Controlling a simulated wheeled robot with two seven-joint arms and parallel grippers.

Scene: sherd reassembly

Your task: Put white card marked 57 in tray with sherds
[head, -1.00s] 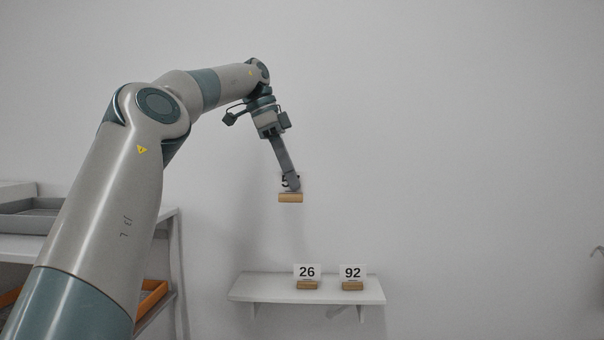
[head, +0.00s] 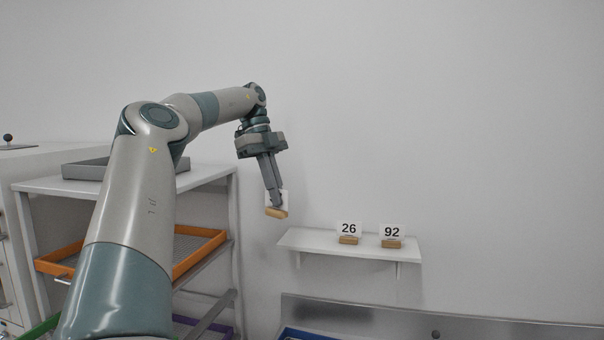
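My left gripper (head: 275,196) is shut on a white card in a wooden block holder (head: 277,212), held in the air left of and above the wall shelf. The card's face is mostly hidden by the fingers, so I cannot read its number. Two other white cards stand on the shelf in wooden blocks: card 26 (head: 348,229) and card 92 (head: 392,232). An orange tray (head: 60,262) sits on the rack at the left, partly behind my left arm. I cannot see any sherds in it. My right gripper is not in view.
The white wall shelf (head: 318,243) has free room at its left end. A grey tray (head: 84,170) lies on top of the white rack (head: 40,186). A grey metal panel or edge (head: 480,329) and part of a blue tray (head: 305,334) show at the bottom.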

